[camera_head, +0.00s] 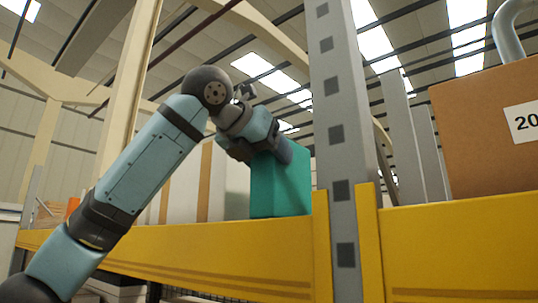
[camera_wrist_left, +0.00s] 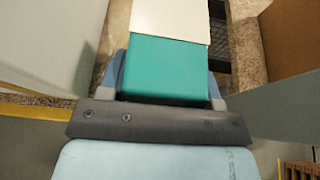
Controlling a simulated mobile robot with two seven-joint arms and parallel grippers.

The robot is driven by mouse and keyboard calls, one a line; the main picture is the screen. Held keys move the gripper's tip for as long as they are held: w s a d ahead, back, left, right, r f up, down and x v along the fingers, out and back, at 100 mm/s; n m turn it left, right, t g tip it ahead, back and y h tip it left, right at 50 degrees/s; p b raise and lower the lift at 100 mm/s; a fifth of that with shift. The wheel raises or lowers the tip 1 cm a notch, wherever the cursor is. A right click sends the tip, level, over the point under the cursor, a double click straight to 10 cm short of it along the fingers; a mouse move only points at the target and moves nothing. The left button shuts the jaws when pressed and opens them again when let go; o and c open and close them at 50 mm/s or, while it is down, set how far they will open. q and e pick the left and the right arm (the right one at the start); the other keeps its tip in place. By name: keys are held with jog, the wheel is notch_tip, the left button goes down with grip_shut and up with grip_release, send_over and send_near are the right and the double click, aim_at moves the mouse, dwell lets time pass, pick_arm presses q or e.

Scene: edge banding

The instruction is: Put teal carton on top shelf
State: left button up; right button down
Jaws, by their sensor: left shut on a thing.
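The teal carton (camera_head: 283,185) is upright at the yellow shelf beam (camera_head: 215,262), just left of the grey upright post in the head view. My left gripper (camera_head: 272,148) is shut on it from above and behind. In the left wrist view the teal carton (camera_wrist_left: 165,68) sits between the two fingers, one along each side. The carton's underside is hidden behind the beam, so I cannot tell whether it rests on the shelf. My right gripper is not in view.
A grey perforated post (camera_head: 342,150) stands close right of the carton. White and brown boxes (camera_head: 205,185) stand left of it. A large brown box (camera_head: 485,135) sits on the right bay. A white panel (camera_wrist_left: 170,18) overlaps the carton's far edge in the wrist view.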

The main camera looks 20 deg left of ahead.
pick_arm(q)
jog(key=shift+s, duration=0.2)
jog(key=o, duration=0.7)
jog(key=shift+d+f, duration=0.1)
jog(key=shift+f, duration=0.05)
jog(key=o, duration=0.3)
jog(key=shift+o, duration=0.5)
jog(key=shift+w, duration=0.1)
jog(key=shift+s+r, duration=0.25)
jog(key=shift+r, duration=0.05)
jog(key=b+v, duration=0.3)
jog(key=v, duration=0.8)
jog(key=shift+s+a, duration=0.2)
jog(key=shift+s, duration=0.05)
